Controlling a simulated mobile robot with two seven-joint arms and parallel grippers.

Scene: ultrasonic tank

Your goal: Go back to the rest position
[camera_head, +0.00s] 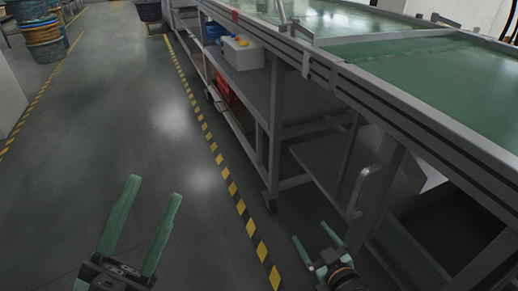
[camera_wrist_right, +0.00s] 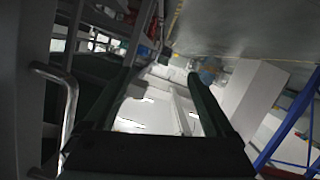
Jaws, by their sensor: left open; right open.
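My left gripper (camera_head: 152,222) is at the lower left of the head view, with its two green fingers spread apart and nothing between them. It is above the bare grey floor. My right gripper (camera_head: 318,252) is at the lower middle of the head view, beside the workbench legs, open and empty. In the right wrist view its two dark fingers (camera_wrist_right: 160,90) stand apart with nothing held between them.
A long workbench (camera_head: 390,90) with a green top runs along the right, with lower shelves holding a white box (camera_head: 243,53) and a red crate (camera_head: 226,90). A metal handle (camera_head: 364,190) stands close to my right gripper. Floor (camera_head: 110,120) at left is clear.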

